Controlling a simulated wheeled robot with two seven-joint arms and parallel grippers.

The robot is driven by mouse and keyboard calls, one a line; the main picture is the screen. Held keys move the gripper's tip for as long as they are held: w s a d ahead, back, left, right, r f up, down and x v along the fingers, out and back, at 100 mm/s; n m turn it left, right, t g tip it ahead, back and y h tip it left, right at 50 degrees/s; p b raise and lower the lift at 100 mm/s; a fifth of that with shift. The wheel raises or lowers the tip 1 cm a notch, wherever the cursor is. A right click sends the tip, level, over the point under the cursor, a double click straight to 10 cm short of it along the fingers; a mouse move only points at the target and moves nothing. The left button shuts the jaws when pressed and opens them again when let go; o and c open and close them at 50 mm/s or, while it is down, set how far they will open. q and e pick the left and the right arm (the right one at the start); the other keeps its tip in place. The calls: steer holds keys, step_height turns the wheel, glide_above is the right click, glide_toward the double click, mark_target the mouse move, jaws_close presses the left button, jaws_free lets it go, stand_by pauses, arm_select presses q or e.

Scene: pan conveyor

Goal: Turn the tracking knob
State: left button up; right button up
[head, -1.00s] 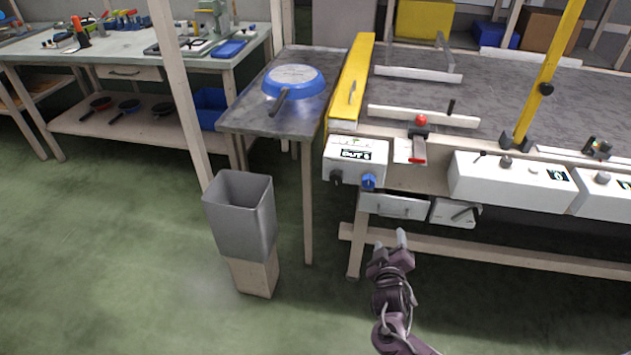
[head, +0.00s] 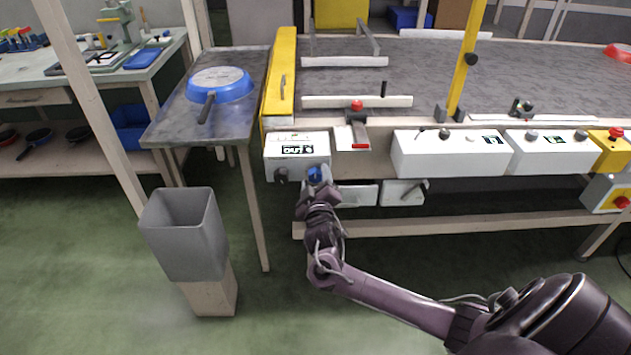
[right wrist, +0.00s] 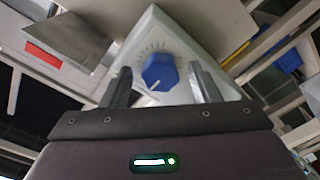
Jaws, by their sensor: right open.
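The control box (head: 297,146) is white with a small display and sits at the conveyor's front left corner. A blue knob (head: 315,175) and a dark knob (head: 281,175) are on its lower front. In the right wrist view the blue knob (right wrist: 160,71) has a white pointer line and a printed scale around it. My right gripper (head: 316,188) is at the blue knob in the head view. In the right wrist view its open fingers (right wrist: 163,85) stand on either side of the blue knob, with gaps on both sides. My left gripper is not in view.
A blue pan (head: 219,88) lies on the side table (head: 166,126). A drawer (head: 357,195) and more white control boxes (head: 450,153) line the conveyor's front.

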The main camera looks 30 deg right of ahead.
steer(key=shift+c, duration=0.2)
steer(key=c, duration=1)
steer(key=shift+o, duration=0.2)
steer(key=shift+m, duration=0.3)
